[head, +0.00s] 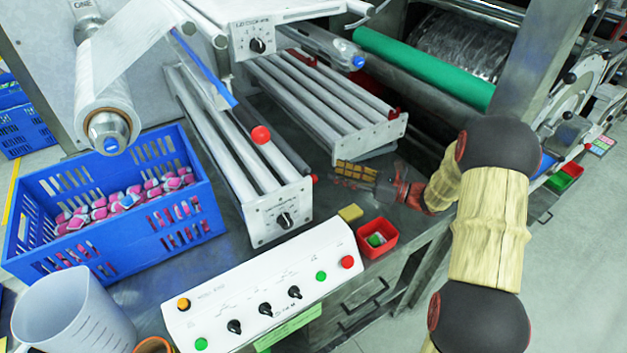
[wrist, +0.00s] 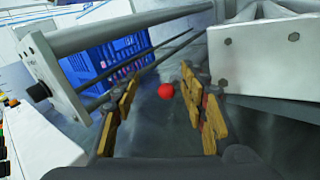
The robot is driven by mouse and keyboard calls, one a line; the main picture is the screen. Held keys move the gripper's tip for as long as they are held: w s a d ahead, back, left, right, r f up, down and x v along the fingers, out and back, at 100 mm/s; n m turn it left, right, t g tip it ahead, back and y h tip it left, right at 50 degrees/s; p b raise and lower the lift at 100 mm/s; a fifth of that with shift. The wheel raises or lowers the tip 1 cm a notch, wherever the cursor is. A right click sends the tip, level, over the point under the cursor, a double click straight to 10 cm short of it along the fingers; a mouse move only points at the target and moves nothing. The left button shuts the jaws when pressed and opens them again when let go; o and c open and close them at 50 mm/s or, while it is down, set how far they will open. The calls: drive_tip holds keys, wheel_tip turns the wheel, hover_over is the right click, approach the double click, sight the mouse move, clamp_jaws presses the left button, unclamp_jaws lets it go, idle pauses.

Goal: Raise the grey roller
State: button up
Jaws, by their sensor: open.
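A dark grey roller (head: 271,140) lies along the right side of the lower left roller bed in the head view. A red ball (head: 261,134) shows over it, and a smaller red end (head: 314,178) is at its near end. My gripper (head: 338,172) is to the right of that end, pointing left, apart from it. In the wrist view my gripper (wrist: 160,76) has its yellow-brown padded fingers spread, with nothing held. A red ball (wrist: 166,90) shows in the gap beyond them; I cannot tell which red part it is.
A second roller bed (head: 330,105) stands behind my gripper. A control panel (head: 262,290), a yellow block (head: 351,212) and a red bin (head: 377,238) are in front. A blue crate (head: 115,205) stands left. Bare metal tabletop lies around the gripper.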

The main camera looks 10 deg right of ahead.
drive_tip(key=b, duration=0.2)
approach(317, 179)
drive_tip(key=x, duration=0.3)
drive_tip(key=shift+f+b+x, duration=0.1)
drive_tip(key=shift+b+x, duration=0.3)
drive_tip(key=shift+x, duration=1.35)
drive_tip(key=shift+f+b+x, duration=0.15)
drive_tip(key=shift+b+x, duration=0.25)
drive_tip(key=shift+x, duration=1.35)
drive_tip(key=shift+w, duration=0.1)
drive_tip(key=shift+c, duration=0.3)
clamp_jaws()
